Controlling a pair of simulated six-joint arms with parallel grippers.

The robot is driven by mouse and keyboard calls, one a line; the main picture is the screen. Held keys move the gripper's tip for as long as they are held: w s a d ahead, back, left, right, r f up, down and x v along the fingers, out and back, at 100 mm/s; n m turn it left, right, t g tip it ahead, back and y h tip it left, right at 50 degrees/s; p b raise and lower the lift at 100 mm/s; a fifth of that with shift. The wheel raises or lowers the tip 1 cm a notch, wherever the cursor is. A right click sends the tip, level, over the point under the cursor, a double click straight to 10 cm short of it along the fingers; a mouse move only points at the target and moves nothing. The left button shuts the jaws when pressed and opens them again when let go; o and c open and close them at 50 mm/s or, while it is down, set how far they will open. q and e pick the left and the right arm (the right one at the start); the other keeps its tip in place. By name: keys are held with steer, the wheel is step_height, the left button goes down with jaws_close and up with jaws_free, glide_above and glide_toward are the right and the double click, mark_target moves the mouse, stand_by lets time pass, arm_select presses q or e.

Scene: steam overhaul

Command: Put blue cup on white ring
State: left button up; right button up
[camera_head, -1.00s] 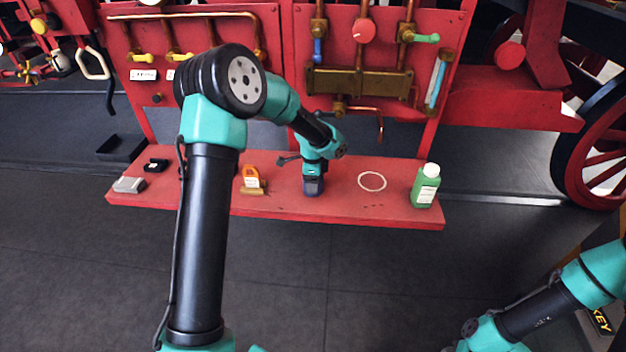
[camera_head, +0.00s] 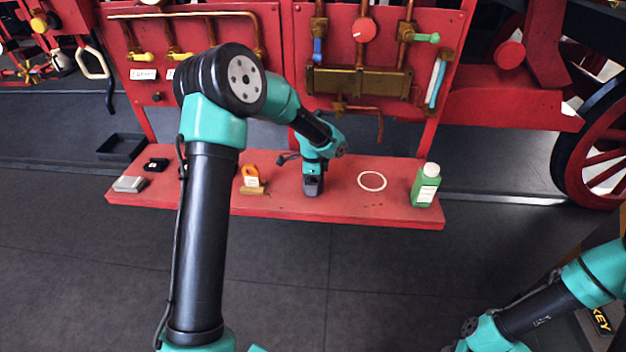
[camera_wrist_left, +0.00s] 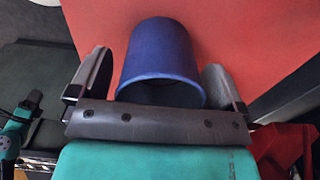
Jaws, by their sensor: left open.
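The blue cup (camera_wrist_left: 160,55) shows in the left wrist view on the red bench, between the two fingers of my left gripper (camera_wrist_left: 158,85). The gripper is open, with a finger on each side of the cup and a visible gap at least on the left. In the head view my left gripper (camera_head: 312,187) is over the bench and hides the cup. The white ring (camera_head: 372,181) lies flat on the bench to the right of it, with nothing on it. My right arm shows at the lower right; its gripper is not in view.
A green bottle (camera_head: 425,185) stands right of the ring. An orange-and-white item (camera_head: 251,177) and a brass piece are left of the gripper. A grey block (camera_head: 129,184) and a black item (camera_head: 156,164) lie at the left end. Pipes and valves rise behind the bench (camera_head: 340,207).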

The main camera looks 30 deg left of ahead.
arm_select(q)
step_height(320, 180, up, 12)
stand_by(0.5)
steer(key=shift+o, duration=0.4)
